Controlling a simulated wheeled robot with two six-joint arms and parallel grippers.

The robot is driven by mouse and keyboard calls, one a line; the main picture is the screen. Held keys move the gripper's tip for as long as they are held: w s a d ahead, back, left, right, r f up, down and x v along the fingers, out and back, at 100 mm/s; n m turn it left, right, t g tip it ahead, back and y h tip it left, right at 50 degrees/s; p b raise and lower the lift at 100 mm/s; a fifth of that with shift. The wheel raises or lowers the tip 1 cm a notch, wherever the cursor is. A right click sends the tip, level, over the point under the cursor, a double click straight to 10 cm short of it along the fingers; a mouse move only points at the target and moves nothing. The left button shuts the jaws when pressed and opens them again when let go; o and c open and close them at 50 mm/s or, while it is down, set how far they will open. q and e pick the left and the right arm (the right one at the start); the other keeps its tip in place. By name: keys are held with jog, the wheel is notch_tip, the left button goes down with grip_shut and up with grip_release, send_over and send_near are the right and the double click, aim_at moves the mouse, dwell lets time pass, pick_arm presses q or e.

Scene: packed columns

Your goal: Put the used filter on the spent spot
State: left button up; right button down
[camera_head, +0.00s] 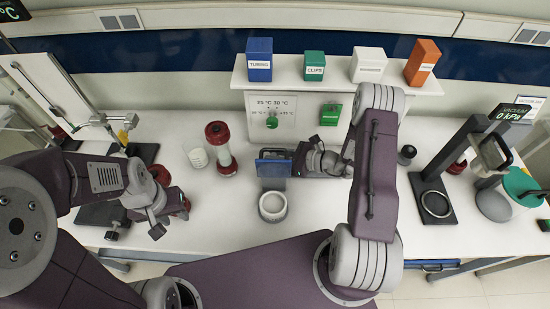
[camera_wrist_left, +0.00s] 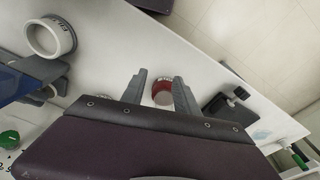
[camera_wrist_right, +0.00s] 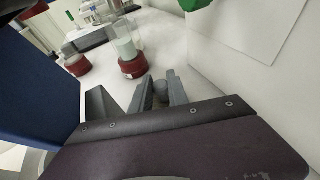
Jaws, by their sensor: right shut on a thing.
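My right gripper (camera_wrist_right: 160,92) points left along the bench, shut on a small grey round piece (camera_wrist_right: 161,87), likely the used filter. A blue upright panel (camera_head: 272,168) stands in front of that gripper and hides its fingertips in the head view; it fills the left of the right wrist view (camera_wrist_right: 30,90). A white ring-shaped dish (camera_head: 272,217) with dark lettering, possibly the spent spot, stands in front of the panel; it also shows in the left wrist view (camera_wrist_left: 48,38). My left gripper (camera_head: 138,230) is open and empty; a red-capped thing (camera_wrist_left: 162,94) lies beyond its fingers.
A red-capped column (camera_head: 220,150) and a beaker (camera_head: 197,156) stand left of the panel. A white cabinet (camera_head: 300,115) lies close behind my right gripper. A black stand (camera_head: 437,205) is at the right. The bench front around the dish is clear.

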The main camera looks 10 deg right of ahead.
jog(key=shift+f, duration=0.8)
jog(key=shift+w+f, duration=0.1)
jog(key=shift+f, duration=0.15)
jog(key=shift+f, duration=0.1)
jog(key=c, duration=1.3)
grip_release()
